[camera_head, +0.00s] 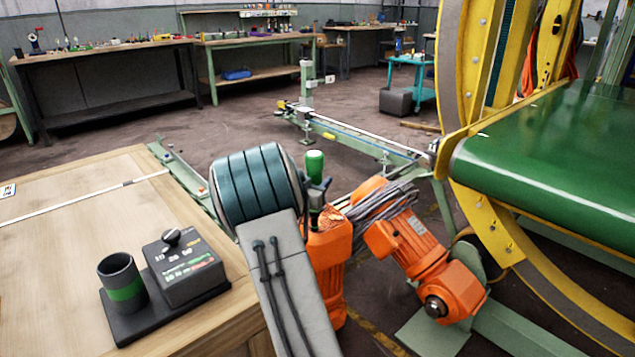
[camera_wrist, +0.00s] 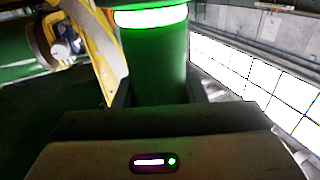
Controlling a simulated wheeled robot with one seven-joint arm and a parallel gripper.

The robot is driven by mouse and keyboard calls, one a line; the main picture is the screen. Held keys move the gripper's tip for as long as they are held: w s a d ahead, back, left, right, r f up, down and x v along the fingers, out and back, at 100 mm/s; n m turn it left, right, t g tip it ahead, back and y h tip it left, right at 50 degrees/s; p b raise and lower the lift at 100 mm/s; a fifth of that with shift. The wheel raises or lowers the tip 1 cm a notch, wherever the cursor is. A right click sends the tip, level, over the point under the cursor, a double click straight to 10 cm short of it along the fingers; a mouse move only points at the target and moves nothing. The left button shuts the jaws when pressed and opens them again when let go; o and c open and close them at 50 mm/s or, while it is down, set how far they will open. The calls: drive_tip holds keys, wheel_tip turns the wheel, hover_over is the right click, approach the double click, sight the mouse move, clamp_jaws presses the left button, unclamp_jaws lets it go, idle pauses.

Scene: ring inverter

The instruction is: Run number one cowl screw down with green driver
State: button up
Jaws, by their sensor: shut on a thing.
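The green driver (camera_head: 314,165) stands about upright in my gripper (camera_head: 318,190), which is shut on it. In the wrist view the driver is a green cylinder (camera_wrist: 158,65) with a bright band, close behind the gripper body (camera_wrist: 150,150). My arm covers part of the motor housing in the head view. No cowl screw can be made out.
A dark stand with an empty green-banded cup (camera_head: 122,287) and a knobbed control box (camera_head: 186,268) sits on the wooden bench (camera_head: 75,235). A second orange motor (camera_head: 425,250), a grey cable bundle (camera_head: 383,202), the yellow ring frame (camera_head: 490,225) and the green belt (camera_head: 560,155) lie right.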

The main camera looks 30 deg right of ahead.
drive_tip(key=shift+r+p, duration=1.9)
drive_tip(key=shift+r, duration=0.65)
